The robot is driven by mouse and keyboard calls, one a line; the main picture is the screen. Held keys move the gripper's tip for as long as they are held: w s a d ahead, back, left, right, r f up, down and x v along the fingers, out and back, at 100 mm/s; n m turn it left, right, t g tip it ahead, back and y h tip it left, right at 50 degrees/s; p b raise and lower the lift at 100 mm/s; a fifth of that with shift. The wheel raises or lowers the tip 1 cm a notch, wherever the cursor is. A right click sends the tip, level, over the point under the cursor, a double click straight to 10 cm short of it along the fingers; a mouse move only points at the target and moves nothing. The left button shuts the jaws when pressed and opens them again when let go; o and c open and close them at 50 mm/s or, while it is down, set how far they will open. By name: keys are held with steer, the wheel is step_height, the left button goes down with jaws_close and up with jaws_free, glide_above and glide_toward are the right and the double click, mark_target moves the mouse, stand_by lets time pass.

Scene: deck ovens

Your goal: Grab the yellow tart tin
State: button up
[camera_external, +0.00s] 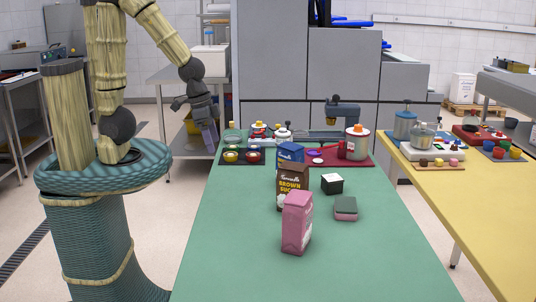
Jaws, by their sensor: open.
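A small round yellow tin (231,156) sits on a dark mat (243,162) at the far left of the green table. A similar red tin (253,156) stands just right of it on the same mat. Both are small in this view, so their contents are unclear. My gripper (209,143) hangs pointing down beside the table's left edge, to the left of the mat and apart from both tins. It is open, and I see nothing held in it.
A pink carton (297,222), a brown sugar bag (291,187), a dark box (332,184) and a pink-green block (345,208) stand on the green table (240,255). The table's front left is clear. A yellow table (460,195) at right holds several coloured cups (500,152).

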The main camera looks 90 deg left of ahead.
steer(key=w+v, duration=0.1)
steer(key=v, duration=0.3)
steer(key=w+a+r+n+t+y+b, duration=0.15)
steer(key=w+a, duration=0.25)
steer(key=a, duration=0.4)
steer(key=w+a+t+y, duration=0.25)
steer(key=w+a, duration=0.25)
steer(key=a, duration=0.4)
steer(key=a+r+m+t+b, duration=0.15)
steer(key=a+t, duration=0.35)
steer(key=a, duration=1)
steer(key=s+a+f+m+t+h+b, duration=0.15)
steer(key=s+h, duration=0.25)
steer(key=s, duration=0.7)
steer(key=s+a+f+m+t+h+b, duration=0.1)
steer(key=s+t+h+b, duration=0.15)
steer(key=s, duration=0.95)
step_height(320, 180, down, 21)
steer(key=shift+w, duration=0.4)
steer(key=shift+f+h, duration=0.15)
steer(key=shift+h, duration=0.1)
